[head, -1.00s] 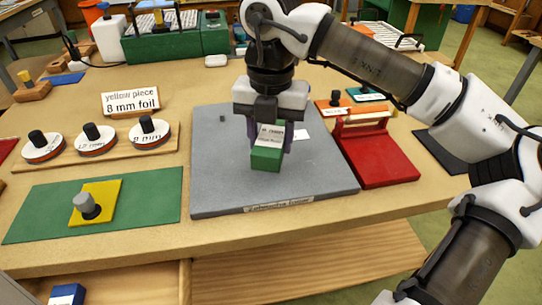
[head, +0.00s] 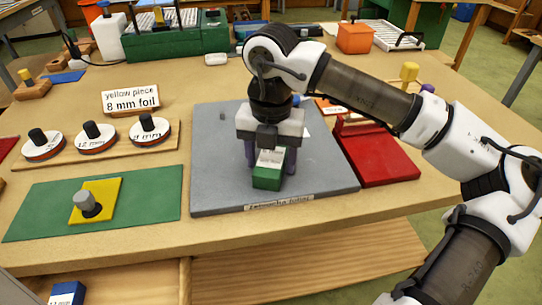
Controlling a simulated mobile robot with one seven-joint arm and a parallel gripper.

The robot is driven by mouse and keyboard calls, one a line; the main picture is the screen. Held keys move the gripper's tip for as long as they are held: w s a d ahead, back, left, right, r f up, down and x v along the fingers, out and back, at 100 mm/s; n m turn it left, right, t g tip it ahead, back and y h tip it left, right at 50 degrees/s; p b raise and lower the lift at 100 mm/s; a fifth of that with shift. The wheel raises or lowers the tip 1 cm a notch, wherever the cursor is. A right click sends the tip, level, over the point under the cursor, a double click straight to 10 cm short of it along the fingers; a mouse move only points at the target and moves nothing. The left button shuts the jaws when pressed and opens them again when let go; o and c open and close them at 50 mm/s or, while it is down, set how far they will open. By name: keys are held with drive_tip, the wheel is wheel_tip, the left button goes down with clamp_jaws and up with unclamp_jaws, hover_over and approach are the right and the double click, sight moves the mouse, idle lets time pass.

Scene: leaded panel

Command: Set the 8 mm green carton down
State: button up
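The green carton (head: 267,180) with a white printed label on top sits on the grey board (head: 225,185), near its front edge and left of the red tray. Its label is too small to read surely. My gripper (head: 270,167) points down over the carton, with one purple finger on each side of it. The fingers look spread a little wider than the carton, so the gripper seems open around it. The carton's back side is hidden by the gripper.
A red tray (head: 385,160) stands right of the board. On the left are a rack (head: 90,155) of labelled discs, a sign (head: 130,100) reading "yellow piece 8 mm foil", and a green mat (head: 150,200) with a yellow piece (head: 110,190).

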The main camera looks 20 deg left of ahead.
sight(271, 159)
drive_tip(key=shift+o, duration=0.6)
drive_tip(key=shift+r, duration=0.1)
drive_tip(key=shift+r+p, duration=0.2)
drive_tip(key=shift+p, duration=0.1)
wheel_tip(271, 159, up, 12)
drive_tip(key=shift+b, duration=0.35)
drive_tip(key=shift+f, duration=0.15)
